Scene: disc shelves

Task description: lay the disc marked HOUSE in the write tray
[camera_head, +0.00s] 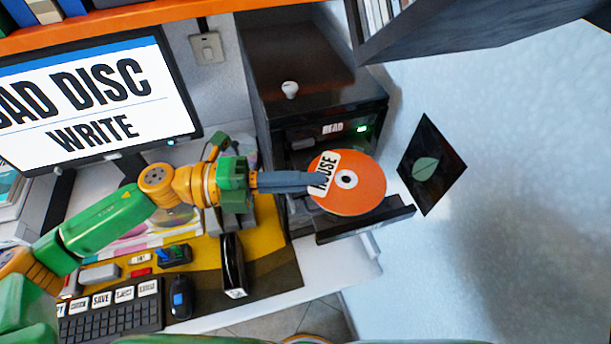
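The orange disc (362,200) has a white label reading HOUSE and a hole in its middle. My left gripper (322,182) reaches in from the left. Its fingers look closed together on the label side of the disc and cover part of the label. The disc is over an extended dark tray (365,225) at the front of the black drive tower (310,80). I cannot tell whether the disc touches the tray. The tray's own label is not visible. My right gripper is not in view.
A READ label (333,129) and a green light mark the tower's upper part. A monitor (95,95) shows "DISC WRITE". A keyboard (110,312), a mouse (180,297) and a black upright case (232,265) are on the desk. A dark shelf (470,30) overhangs at upper right.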

